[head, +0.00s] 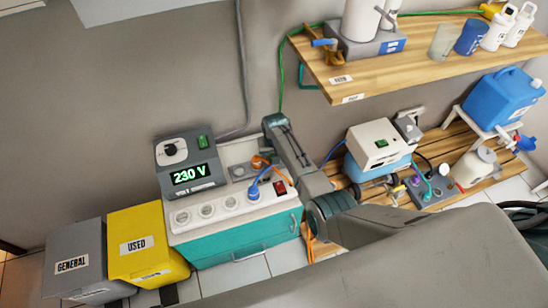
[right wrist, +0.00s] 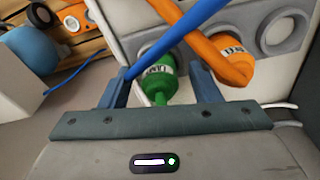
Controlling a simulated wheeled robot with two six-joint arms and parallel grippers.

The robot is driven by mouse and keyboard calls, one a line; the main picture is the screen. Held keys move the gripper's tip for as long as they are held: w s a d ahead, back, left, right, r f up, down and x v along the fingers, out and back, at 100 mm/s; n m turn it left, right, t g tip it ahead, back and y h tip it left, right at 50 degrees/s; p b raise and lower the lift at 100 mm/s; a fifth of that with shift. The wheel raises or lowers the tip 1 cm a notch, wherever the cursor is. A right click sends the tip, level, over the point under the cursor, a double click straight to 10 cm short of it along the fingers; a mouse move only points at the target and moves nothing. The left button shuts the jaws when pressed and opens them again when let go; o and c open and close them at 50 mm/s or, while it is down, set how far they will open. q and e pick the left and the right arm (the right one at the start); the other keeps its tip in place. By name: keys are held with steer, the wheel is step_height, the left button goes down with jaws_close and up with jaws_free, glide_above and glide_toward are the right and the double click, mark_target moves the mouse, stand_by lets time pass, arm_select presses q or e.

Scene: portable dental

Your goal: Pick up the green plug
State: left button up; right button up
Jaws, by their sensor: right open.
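The green plug (right wrist: 158,82) shows in the right wrist view, with a white label on its upper part and a green cord at its lower end. It stands at a grey socket on a pale panel. My right gripper (right wrist: 161,76) is open, with one blue finger on each side of the green plug. I cannot tell whether either finger touches it. A blue cable (right wrist: 185,32) crosses in front of the plug's upper part. In the head view my right arm reaches to the socket unit, and I cannot make out the green plug there. My left gripper is not in view.
An orange plug (right wrist: 230,57) with a thick cord sits close beside the right finger. The teal cabinet (head: 236,246) carries a socket strip with a blue plug (head: 254,192) and a 230 V display box (head: 186,165). Yellow (head: 143,240) and grey (head: 76,255) bins stand at left.

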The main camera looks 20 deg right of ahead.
steer(key=c, duration=1.1)
steer(key=shift+r, duration=0.1)
steer(key=shift+r, duration=0.2)
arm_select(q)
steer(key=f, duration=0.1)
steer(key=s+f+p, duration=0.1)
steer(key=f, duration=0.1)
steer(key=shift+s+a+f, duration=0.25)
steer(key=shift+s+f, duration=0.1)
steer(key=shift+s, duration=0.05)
arm_select(e)
step_height(320, 180, up, 10)
steer(key=shift+f, duration=0.25)
